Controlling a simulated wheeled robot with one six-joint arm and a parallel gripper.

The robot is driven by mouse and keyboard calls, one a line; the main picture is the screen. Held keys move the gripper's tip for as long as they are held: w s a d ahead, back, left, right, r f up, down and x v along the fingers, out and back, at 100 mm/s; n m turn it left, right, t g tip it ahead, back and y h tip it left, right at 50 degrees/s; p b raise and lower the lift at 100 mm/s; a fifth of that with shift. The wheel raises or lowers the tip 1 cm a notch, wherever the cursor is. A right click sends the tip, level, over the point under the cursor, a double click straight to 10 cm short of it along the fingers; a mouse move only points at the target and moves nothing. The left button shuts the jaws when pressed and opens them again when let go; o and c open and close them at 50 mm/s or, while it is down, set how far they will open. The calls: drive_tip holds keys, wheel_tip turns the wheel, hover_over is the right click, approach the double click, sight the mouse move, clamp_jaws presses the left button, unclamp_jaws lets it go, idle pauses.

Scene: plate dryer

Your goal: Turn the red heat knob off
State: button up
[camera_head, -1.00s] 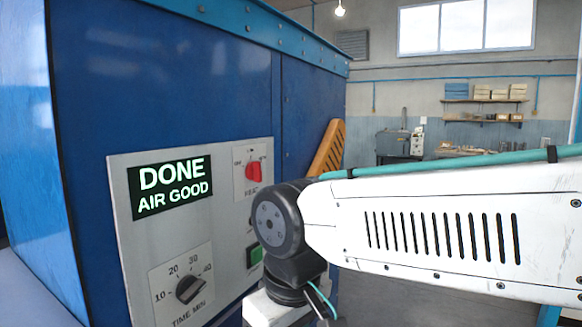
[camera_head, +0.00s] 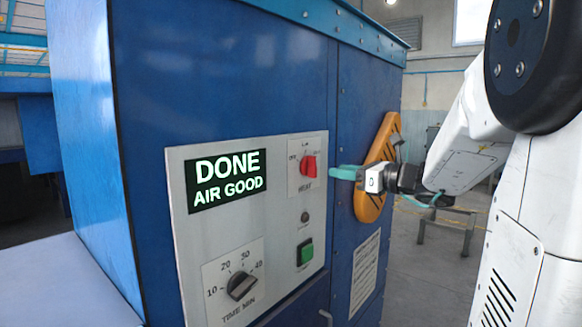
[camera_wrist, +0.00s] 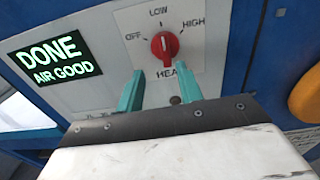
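The red heat knob (camera_head: 308,167) is on the pale control panel, with a HEAT label below it. In the wrist view the red knob (camera_wrist: 165,45) sits among the OFF, LOW and HIGH labels, and its pale mark looks to point up toward LOW. My gripper (camera_head: 336,173) is just right of the knob in the head view. In the wrist view my gripper (camera_wrist: 160,74) shows two teal fingers spread apart, empty, with their tips just below the knob. No contact with the knob shows.
The display (camera_head: 226,180) reads DONE, AIR GOOD. A black time knob (camera_head: 241,286), a green button (camera_head: 305,252) and a small dark round part (camera_head: 305,216) share the panel.

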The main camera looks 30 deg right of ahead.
sight(316, 165)
drive_tip(key=x, duration=0.7)
drive_tip(key=shift+w+d+r, duration=0.2)
drive_tip(key=shift+w+d, duration=0.1)
drive_tip(key=shift+w, duration=0.1)
clamp_jaws()
